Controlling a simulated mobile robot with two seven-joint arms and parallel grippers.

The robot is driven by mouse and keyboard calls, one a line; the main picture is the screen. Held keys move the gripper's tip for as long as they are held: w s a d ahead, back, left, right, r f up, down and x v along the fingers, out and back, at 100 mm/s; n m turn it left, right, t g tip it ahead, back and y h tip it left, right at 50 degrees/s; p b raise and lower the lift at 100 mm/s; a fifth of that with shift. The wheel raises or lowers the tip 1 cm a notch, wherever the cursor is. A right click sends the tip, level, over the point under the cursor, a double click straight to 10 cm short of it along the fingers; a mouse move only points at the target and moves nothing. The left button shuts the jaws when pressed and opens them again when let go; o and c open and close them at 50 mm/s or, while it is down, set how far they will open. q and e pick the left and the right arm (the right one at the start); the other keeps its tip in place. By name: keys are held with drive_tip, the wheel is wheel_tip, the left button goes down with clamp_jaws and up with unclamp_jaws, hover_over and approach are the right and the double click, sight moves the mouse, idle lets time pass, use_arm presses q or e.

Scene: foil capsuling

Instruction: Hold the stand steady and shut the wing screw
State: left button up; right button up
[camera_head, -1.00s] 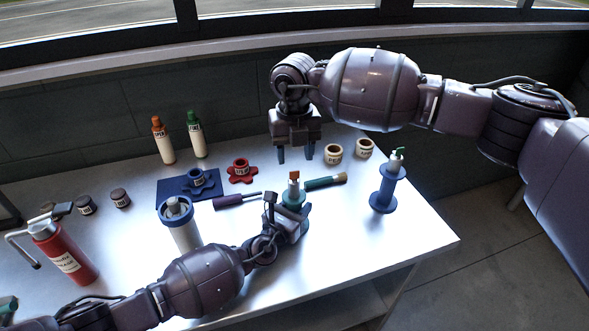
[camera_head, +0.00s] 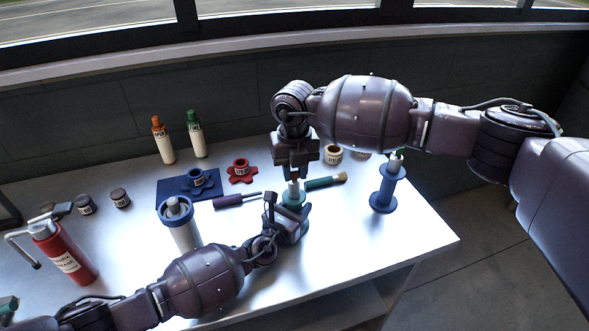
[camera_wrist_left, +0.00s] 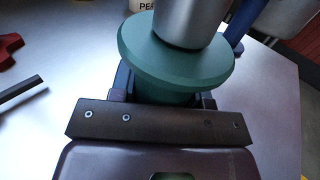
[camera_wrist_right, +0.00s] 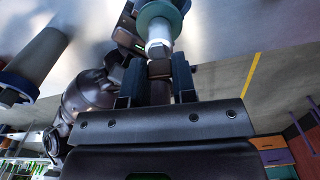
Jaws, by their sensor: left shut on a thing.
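The teal-green stand (camera_head: 292,204) is upright near the middle of the table, with a silvery cylinder on it. My left gripper (camera_head: 296,224) is shut on the stand's body below its flange; the left wrist view shows the green flange (camera_wrist_left: 175,62) just above the fingers. My right gripper (camera_head: 293,176) points down over the stand's top. In the right wrist view its two fingers (camera_wrist_right: 157,82) are apart, on either side of the brown wing screw (camera_wrist_right: 159,68). A gap shows on the screw's left. The screw is hidden in the head view.
A blue spool-like stand (camera_head: 384,188) with a green top is to the right. A teal-handled brush (camera_head: 325,182) and a purple-handled tool (camera_head: 230,201) lie close by. A blue-and-white holder (camera_head: 178,222) stands to the left. The table's front right is clear.

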drive_tip(key=shift+c, duration=0.8)
drive_tip(key=shift+n, duration=0.3)
drive_tip(key=n, duration=0.3)
drive_tip(key=shift+n, duration=0.3)
drive_tip(key=n, duration=0.4)
drive_tip(key=shift+n, duration=0.3)
drive_tip(key=n, duration=0.5)
drive_tip(key=shift+n, duration=2.4)
drive_tip(key=shift+r, duration=0.1)
